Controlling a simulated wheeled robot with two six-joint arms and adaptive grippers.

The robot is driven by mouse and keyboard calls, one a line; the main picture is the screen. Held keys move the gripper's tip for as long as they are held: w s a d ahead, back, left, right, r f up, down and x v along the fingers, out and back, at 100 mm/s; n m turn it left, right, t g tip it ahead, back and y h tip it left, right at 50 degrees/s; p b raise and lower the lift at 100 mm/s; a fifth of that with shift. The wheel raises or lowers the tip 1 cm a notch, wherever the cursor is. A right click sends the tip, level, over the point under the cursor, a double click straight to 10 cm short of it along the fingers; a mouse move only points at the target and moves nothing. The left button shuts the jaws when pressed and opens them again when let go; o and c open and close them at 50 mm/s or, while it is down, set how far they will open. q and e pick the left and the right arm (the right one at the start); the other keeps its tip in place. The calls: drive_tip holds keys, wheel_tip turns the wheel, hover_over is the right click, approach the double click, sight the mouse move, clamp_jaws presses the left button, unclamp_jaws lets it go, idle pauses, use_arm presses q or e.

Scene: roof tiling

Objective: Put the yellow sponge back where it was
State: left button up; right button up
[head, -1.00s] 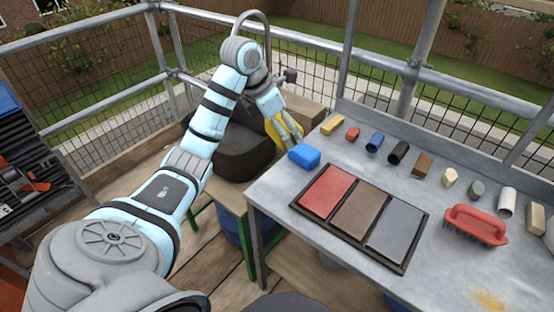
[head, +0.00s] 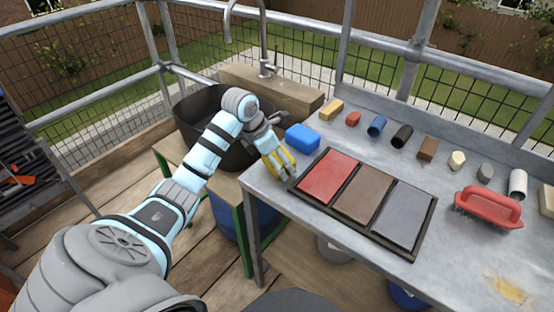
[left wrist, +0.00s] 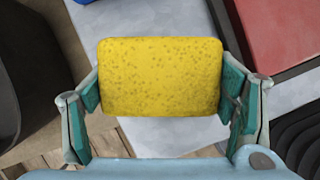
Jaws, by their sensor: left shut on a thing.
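The yellow sponge (left wrist: 160,77) fills the middle of the left wrist view, its broad pitted face toward the camera. My left gripper (left wrist: 160,95) is shut on it, with one green-padded finger at each short side. In the head view the gripper (head: 280,171) is over the left edge of the grey table (head: 450,262), and only thin parts of the sponge (head: 286,157) show around the fingers. A blue sponge (head: 302,138) lies on the table just behind it. I cannot tell whether the yellow sponge touches the table. My right gripper is not in view.
A black tray with red (head: 328,177), brown (head: 362,194) and grey (head: 400,216) pads lies just right of the gripper. Several small blocks and cylinders line the table's back. A red-handled brush (head: 488,207) lies at right. A dark basin (head: 190,118) stands left.

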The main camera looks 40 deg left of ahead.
use_arm(q)
drive_tip(key=o, duration=1.3)
drive_tip(key=shift+r, duration=0.15)
drive_tip(key=p+v, duration=0.2)
drive_tip(key=v, duration=1)
